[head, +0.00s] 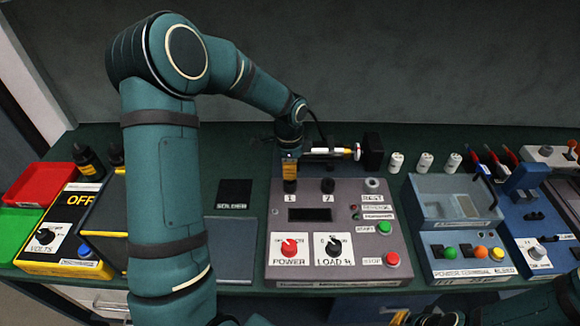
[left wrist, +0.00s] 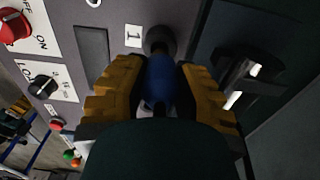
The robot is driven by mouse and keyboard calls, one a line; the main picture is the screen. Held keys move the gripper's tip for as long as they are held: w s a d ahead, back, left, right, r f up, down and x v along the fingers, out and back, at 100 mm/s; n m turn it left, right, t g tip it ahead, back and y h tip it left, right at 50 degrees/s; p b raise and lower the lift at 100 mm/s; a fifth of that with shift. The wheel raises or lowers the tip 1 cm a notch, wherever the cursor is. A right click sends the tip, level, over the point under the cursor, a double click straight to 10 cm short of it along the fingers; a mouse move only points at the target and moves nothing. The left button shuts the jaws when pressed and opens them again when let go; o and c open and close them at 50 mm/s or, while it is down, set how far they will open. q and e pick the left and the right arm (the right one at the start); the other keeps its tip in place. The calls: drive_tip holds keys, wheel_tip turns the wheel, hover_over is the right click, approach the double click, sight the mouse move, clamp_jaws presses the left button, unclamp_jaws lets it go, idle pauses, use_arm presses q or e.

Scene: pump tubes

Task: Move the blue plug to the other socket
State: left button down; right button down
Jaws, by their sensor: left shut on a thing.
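The grey control box (head: 290,248) has two dark round sockets at its back edge, above the labels 1 and 2. My left gripper (head: 290,172) points down at socket 1 (head: 290,186), at the left. In the left wrist view its yellow fingers are shut on the blue plug (left wrist: 160,84), one on each side. The plug lies in line with dark socket 1 (left wrist: 160,40), beside label 1. I cannot tell whether the plug is seated in it. Socket 2 (head: 328,185) stands free in the head view. My right gripper (head: 436,318) is barely visible at the bottom edge.
A blue-grey device (head: 455,205) with coloured buttons stands right of the box. A yellow-black box (head: 62,250) and a red tray (head: 45,183) are at the left. A black-ended fixture (head: 372,152) and several white cylinders (head: 425,162) stand behind.

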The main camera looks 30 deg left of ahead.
use_arm(q)
drive_tip(key=shift+f+b, duration=1.05)
drive_tip(key=shift+f, duration=0.85)
idle(0.4)
drive_tip(key=c, duration=0.8)
unclamp_jaws()
drive_tip(key=shift+o, duration=0.2)
drive_tip(key=shift+r, duration=0.1)
wheel_tip(320, 180, up, 12)
drive_tip(key=shift+f, duration=0.1)
